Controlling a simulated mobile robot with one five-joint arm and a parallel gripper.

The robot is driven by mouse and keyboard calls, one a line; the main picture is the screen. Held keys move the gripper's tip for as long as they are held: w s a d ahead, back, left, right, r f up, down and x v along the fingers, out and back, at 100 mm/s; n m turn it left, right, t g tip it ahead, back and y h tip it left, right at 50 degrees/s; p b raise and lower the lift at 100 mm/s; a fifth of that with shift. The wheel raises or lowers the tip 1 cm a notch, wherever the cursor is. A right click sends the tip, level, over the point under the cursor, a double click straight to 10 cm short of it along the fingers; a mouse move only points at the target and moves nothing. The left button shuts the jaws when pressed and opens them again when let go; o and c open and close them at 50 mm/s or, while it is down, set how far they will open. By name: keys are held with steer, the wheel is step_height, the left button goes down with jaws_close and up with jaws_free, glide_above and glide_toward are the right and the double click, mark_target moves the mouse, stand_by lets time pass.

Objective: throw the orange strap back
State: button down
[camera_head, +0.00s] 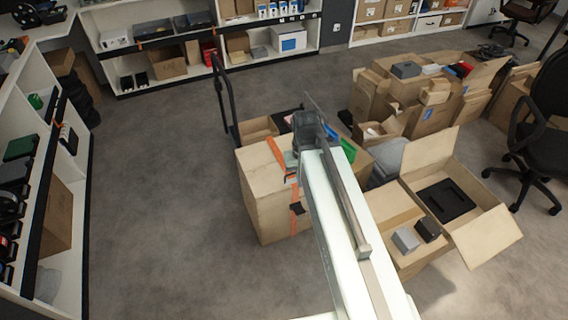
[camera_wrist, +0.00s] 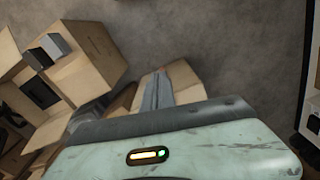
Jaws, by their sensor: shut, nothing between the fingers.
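The orange strap (camera_head: 277,152) lies across the top of a closed carton (camera_head: 262,195) in the head view. It also hangs down the carton's front side, where a dark buckle (camera_head: 297,208) shows. My arm's dark wrist is over the carton's right part and hides some of its top. In the wrist view my gripper (camera_wrist: 158,86) is shut and empty, pointing down toward a carton. A small orange patch (camera_wrist: 162,69) shows by the fingertips; I cannot tell whether it touches them.
An open carton (camera_head: 480,235) with a black insert stands at right, beside a carton bearing a grey box (camera_head: 405,240) and a black box (camera_head: 427,229). A hand-truck frame (camera_head: 222,95) stands behind. Shelves line the left and back. The floor (camera_head: 160,190) at left is clear.

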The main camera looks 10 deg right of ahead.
steer(key=c, duration=1.8)
jaws_free()
steer(key=o, duration=0.3)
steer(key=shift+m, duration=0.4)
steer(key=w+d+f+m+b, duration=0.1)
steer(key=w+f+m+b, duration=0.4)
steer(key=w, duration=0.3)
steer(key=w+d+f+m+t+b, duration=0.1)
steer(key=w+f+m+b, duration=0.3)
steer(key=w+f+b, duration=0.3)
steer(key=w+d+f+m+t+b, duration=0.1)
steer(key=w+d+f+m+b, duration=0.1)
steer(key=w+f+m+b, duration=0.3)
steer(key=shift+w+d+f+m+b, duration=0.1)
steer(key=shift+w+f+b, duration=0.2)
steer(key=shift+w, duration=0.45)
steer(key=shift+w+a+f+m+b, duration=0.1)
steer(key=shift+w+f+b, duration=0.2)
steer(key=shift+w, duration=0.4)
steer(key=shift+w+d+f+m+b, duration=0.15)
steer(key=shift+w+b, duration=0.25)
steer(key=shift+w, duration=0.35)
steer(key=f+b, duration=0.2)
steer(key=w+f+b, duration=0.1)
steer(key=f+b, duration=0.4)
steer(key=shift+w+a+f+b, duration=0.2)
steer(key=shift+w+f+b, duration=0.05)
steer(key=shift+f+b, duration=0.15)
steer(key=shift+r, duration=0.1)
